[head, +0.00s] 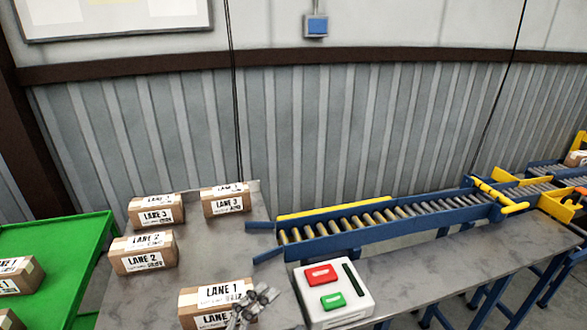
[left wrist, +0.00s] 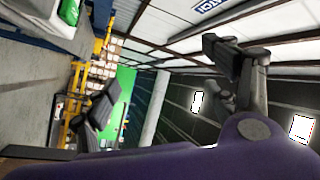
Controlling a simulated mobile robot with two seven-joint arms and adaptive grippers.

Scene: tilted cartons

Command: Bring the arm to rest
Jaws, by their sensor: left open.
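My left gripper (head: 252,305) shows at the bottom of the head view, in front of the right part of a brown carton labelled LANE 1 (head: 212,295). I cannot tell from this view whether it touches the carton. In the left wrist view its two dark fingers stand wide apart, with nothing between them (left wrist: 162,75). That view is turned on its side and looks out over the hall. My right gripper is in neither view.
More cartons, LANE 2 (head: 143,252) and LANE 3 (head: 155,210) among them, stand on the grey table (head: 210,250). A white box with red and green buttons (head: 334,295) sits right of my gripper. A roller conveyor (head: 370,219) runs behind it. A green table (head: 72,262) is at left.

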